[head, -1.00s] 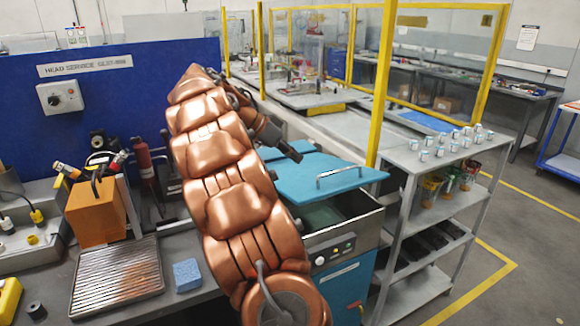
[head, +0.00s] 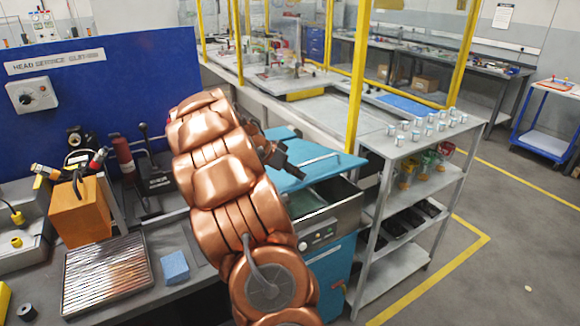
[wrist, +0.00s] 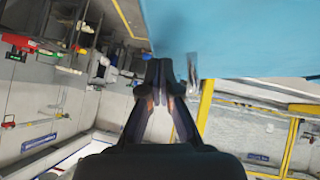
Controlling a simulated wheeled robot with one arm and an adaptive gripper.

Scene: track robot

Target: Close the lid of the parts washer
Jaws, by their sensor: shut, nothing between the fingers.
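The parts washer is a blue cabinet (head: 334,262) with a grey steel top and a small control panel, right of my arm in the head view. Its blue lid (head: 335,171) is partly raised, with a gap between its front edge and the basin. A metal bar handle (head: 318,160) sits on the lid. My gripper (head: 301,176) is shut and empty, pointing down to the right in front of the lid's left part. In the wrist view my shut fingertips (wrist: 160,66) are close to the lid's blue surface (wrist: 240,35); contact cannot be told. My arm hides the washer's left side.
A grey shelf rack (head: 408,155) with small cups on top stands close right of the washer. A bench on the left holds an orange box (head: 80,212), a ribbed tray (head: 106,273) and a blue sponge (head: 174,266). Open floor lies at the right.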

